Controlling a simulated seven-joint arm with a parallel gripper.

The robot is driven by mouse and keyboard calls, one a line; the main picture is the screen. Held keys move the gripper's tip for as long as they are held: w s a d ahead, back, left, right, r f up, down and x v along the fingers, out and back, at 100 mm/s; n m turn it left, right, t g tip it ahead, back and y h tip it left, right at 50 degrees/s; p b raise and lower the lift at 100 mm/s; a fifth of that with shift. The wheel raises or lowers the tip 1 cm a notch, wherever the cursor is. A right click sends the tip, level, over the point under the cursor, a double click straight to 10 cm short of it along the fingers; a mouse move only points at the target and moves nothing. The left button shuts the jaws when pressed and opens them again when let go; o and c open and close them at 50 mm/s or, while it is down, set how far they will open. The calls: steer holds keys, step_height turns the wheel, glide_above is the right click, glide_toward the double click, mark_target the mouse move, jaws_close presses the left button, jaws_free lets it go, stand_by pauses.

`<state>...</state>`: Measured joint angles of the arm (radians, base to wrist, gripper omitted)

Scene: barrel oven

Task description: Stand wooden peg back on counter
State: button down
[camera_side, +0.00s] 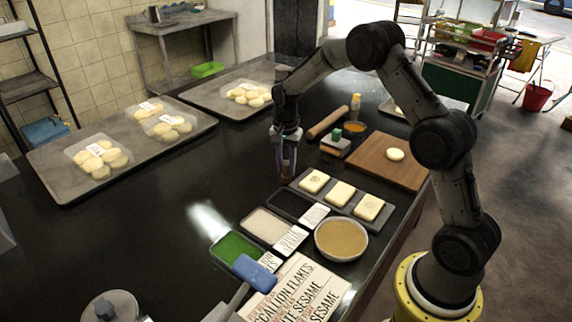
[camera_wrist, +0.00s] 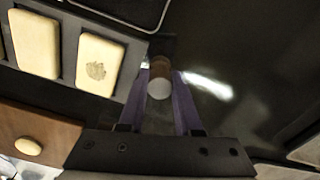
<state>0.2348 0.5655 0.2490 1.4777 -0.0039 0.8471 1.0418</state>
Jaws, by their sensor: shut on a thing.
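My gripper (camera_side: 287,170) points down over the black counter (camera_side: 170,215), left of the tray of pale blocks in the side view. In the wrist view my gripper (camera_wrist: 160,92) has its two purple fingers closed on a short wooden peg (camera_wrist: 160,75), brown on the side with a pale round end facing the camera. The peg looks upright between the fingers. Its lower end is hidden, so I cannot tell whether it touches the counter. In the side view the fingers mostly hide the peg.
A grey tray (camera_side: 376,220) with pale blocks is close to the gripper's right. Nearby are a dark rectangular tray (camera_side: 287,203), a bowl (camera_side: 341,239), a wooden board (camera_side: 372,158) and a rolling pin (camera_side: 327,122). The counter to the left is clear up to a large tray (camera_side: 60,185).

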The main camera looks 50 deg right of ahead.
steer(key=c, duration=0.5)
jaws_free()
